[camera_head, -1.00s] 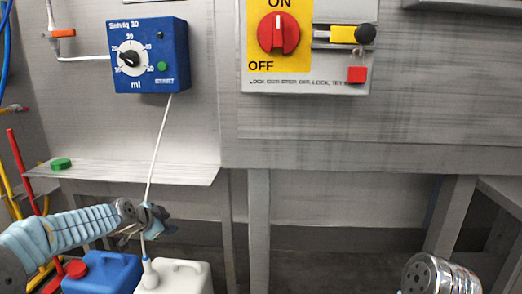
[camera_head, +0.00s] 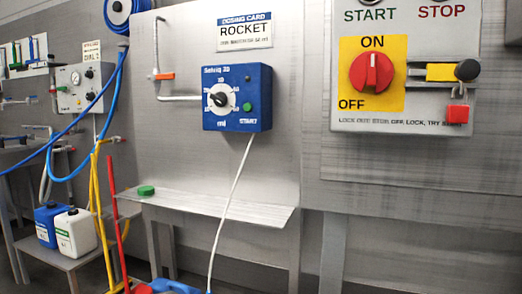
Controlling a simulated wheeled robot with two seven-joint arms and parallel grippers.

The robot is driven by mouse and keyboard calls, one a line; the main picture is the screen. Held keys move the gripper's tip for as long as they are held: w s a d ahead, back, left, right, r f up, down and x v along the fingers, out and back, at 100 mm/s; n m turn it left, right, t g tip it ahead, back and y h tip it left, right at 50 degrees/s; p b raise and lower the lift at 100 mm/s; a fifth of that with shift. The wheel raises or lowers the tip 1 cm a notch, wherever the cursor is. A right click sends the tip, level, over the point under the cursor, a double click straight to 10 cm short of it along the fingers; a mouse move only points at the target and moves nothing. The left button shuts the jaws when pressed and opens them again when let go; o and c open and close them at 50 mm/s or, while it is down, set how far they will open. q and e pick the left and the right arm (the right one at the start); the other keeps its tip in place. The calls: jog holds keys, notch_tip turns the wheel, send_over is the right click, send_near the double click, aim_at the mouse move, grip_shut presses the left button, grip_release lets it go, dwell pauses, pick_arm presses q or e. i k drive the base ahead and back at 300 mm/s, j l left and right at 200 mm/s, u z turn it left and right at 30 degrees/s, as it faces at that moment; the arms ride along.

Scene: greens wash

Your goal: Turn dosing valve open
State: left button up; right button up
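A small valve with an orange lever (camera_head: 163,76) sits on the thin white pipe (camera_head: 158,45) left of the blue dosing unit (camera_head: 237,98). The lever lies about level, crosswise to the upright run of pipe. The pipe bends below it and runs right to the dosing unit. The unit has a black dial marked in ml and a green start button (camera_head: 247,107). A card reading "ROCKET" (camera_head: 245,34) hangs above it. Neither of my grippers is in view.
A steel shelf (camera_head: 220,210) with a green cap (camera_head: 146,190) juts out below the dosing unit. A white hose hangs from the unit. Blue hoses, yellow and red poles and two canisters stand left. A red ON/OFF switch (camera_head: 371,72) is at right.

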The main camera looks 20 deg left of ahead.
aim_at(165, 76)
jog(key=j+z, duration=0.1)
jog(key=j, duration=0.45)
jog(key=k+j+z, duration=0.15)
jog(key=j, duration=0.4)
jog(key=k+j+z, duration=0.1)
jog(key=j, duration=0.5)
